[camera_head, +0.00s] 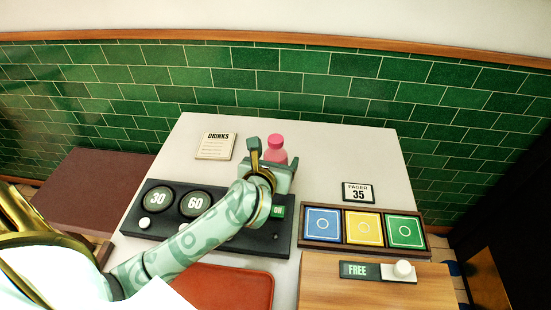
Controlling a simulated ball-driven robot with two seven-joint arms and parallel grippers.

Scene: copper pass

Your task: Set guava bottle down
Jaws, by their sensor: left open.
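The pink guava bottle (275,149) stands upright on the white table (330,145), near its back. Its cap and shoulder show above my left gripper; its lower part is hidden. My left gripper (270,161) is at the bottle, on its near side, with one finger to the left of it. The jaws are open. Whether a finger touches the bottle cannot be told. My right gripper is not in view.
A black panel (150,202) with dials 30 and 60 lies under my left arm. A drinks card (216,146), a pager sign (358,193), a tray of coloured tiles (310,242), a red tray (235,285) and a wooden board (330,290) surround it. The back right is clear.

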